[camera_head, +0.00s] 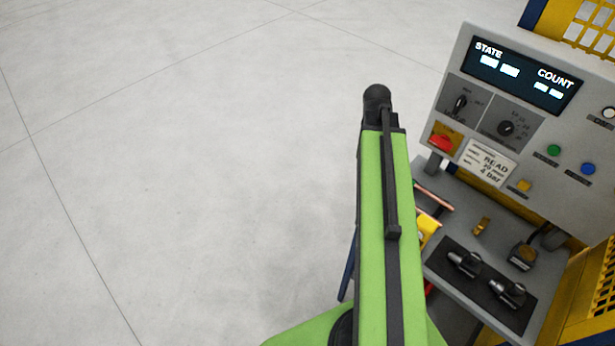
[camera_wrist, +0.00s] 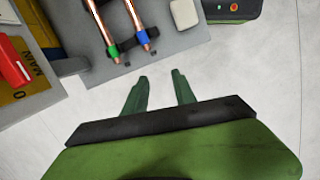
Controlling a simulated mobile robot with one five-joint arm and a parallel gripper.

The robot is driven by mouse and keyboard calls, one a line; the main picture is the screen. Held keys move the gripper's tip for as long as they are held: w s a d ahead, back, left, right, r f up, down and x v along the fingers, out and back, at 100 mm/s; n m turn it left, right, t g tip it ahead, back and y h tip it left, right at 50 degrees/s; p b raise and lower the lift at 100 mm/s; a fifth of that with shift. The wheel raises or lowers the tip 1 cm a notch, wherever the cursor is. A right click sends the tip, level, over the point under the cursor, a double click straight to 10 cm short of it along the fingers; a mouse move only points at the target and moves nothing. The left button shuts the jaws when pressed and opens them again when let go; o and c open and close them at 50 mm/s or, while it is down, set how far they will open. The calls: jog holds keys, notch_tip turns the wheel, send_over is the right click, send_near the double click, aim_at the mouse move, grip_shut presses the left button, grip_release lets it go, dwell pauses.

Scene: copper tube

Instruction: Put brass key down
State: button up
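My gripper (camera_wrist: 160,86) shows in the wrist view with its two green fingers apart and nothing between them. It is over the pale floor, just off the edge of a grey shelf (camera_wrist: 188,42). In the head view my green arm hides the gripper. A small brass-coloured piece (camera_head: 482,226) lies on the grey shelf under the control panel in the head view. It may be the brass key, but it is too small to tell. I see no key in the wrist view.
Two copper tubes (camera_wrist: 103,30) with green and blue bands lie on the shelf. A white block (camera_wrist: 185,14) is beside them. A red switch (camera_wrist: 12,62) is at the left. A black mat (camera_head: 484,286) bears two dark fittings. The control panel (camera_head: 540,120) rises behind. Open floor lies left.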

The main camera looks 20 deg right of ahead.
jog(key=w+a+m+y, duration=0.1)
jog(key=w+a, duration=0.2)
jog(key=a, duration=1.3)
jog(key=w+a+m+t, duration=0.1)
jog(key=w+a, duration=0.3)
jog(key=a, duration=1.3)
jog(key=shift+f+t+y, duration=0.25)
jog(key=shift+t+y, duration=0.05)
jog(key=shift+y, duration=0.1)
jog(key=shift+w+a, duration=0.1)
notch_tip(320, 180, down, 11)
jog(key=b, duration=1.1)
jog(key=shift+f, duration=0.2)
